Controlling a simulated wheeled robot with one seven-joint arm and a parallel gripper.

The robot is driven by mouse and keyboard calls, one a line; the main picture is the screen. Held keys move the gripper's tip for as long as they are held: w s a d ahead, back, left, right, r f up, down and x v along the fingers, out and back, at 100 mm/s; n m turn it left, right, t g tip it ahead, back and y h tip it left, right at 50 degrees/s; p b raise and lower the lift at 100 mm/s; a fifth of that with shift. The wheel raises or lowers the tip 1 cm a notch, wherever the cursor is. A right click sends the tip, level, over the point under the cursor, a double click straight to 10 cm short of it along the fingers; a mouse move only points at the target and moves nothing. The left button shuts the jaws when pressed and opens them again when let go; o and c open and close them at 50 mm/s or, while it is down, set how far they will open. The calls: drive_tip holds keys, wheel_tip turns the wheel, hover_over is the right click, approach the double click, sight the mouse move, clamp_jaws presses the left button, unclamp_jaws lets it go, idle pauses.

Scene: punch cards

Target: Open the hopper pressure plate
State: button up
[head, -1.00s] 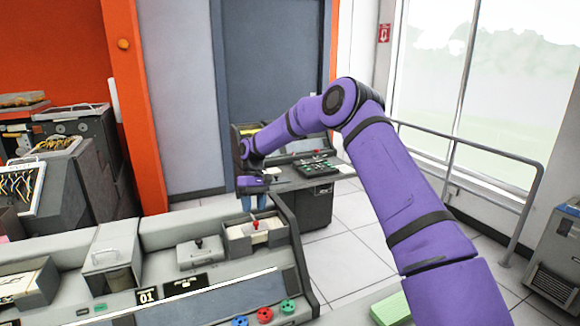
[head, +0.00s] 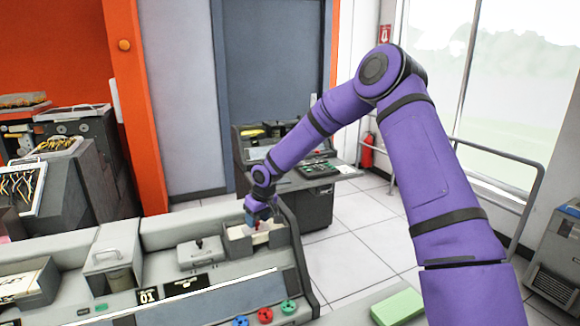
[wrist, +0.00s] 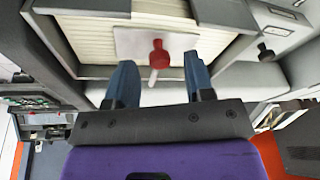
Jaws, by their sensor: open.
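The hopper (head: 238,246) is a light grey open tray at the right end of the console. In the wrist view, a stack of pale cards (wrist: 92,42) fills it behind the pressure plate (wrist: 128,40), a pale flat plate with a red knob (wrist: 157,55) and a light stem. My gripper (head: 260,219) is low over the hopper, pointing down. In the wrist view my gripper's blue fingers (wrist: 158,68) are apart, one on each side of the knob, with visible gaps. I cannot tell whether the fingertips are level with the knob.
Left of the hopper, the console holds a grey box with a black knob (head: 199,253) and a lidded bin (head: 110,258). Coloured buttons (head: 265,315) line the front. A green block (head: 398,307) lies near my arm. Another machine (head: 318,170) stands behind; floor is open between.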

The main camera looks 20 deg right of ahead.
drive_tip(key=shift+s+f+t, duration=0.2)
drive_tip(key=shift+f+t, duration=0.25)
drive_tip(key=shift+t, duration=0.15)
drive_tip(key=s+d+r, duration=0.1)
drive_tip(key=s+r, duration=0.8)
drive_tip(key=r, duration=0.3)
drive_tip(key=s+d+r+m+h, duration=0.1)
drive_tip(key=s+d+r, duration=0.1)
drive_tip(key=s+r, duration=0.7)
wheel_tip(320, 180, up, 4)
drive_tip(key=shift+r+t, duration=0.1)
drive_tip(key=shift+t, duration=0.2)
drive_tip(key=shift+s, duration=0.1)
